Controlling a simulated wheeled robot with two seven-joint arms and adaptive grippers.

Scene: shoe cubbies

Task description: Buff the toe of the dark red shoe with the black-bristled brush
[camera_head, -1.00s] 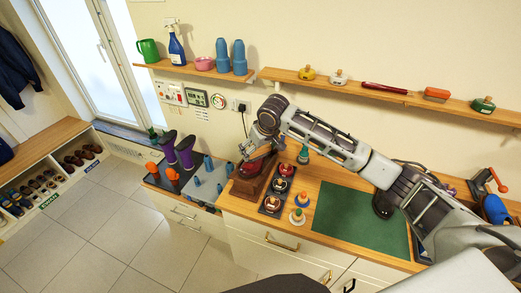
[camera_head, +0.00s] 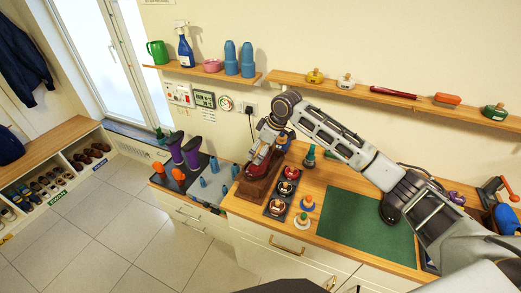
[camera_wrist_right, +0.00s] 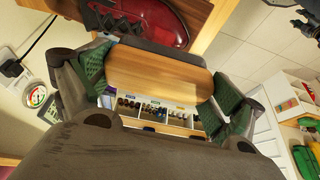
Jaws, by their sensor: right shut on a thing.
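The dark red shoe (camera_head: 259,158) sits on a brown wooden stand (camera_head: 254,188) at the left end of the counter. It also shows at the top of the right wrist view (camera_wrist_right: 150,18), with its dark laces. My right gripper (camera_head: 272,147) is above the shoe, partly covering it. In the right wrist view its green-padded fingers (camera_wrist_right: 160,88) are shut on the ends of the brush (camera_wrist_right: 158,74), a rounded wooden block with a dark bristle side facing the shoe. Whether bristles and shoe touch is hidden.
A dark tray (camera_head: 278,205) of polish tins stands right of the stand, with small knobbed items (camera_head: 306,203) beside it. A green mat (camera_head: 350,220) covers the middle counter. A green bottle (camera_head: 310,157) stands behind. Wall shelves (camera_head: 390,95) run above. Purple boots (camera_head: 190,152) stand left.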

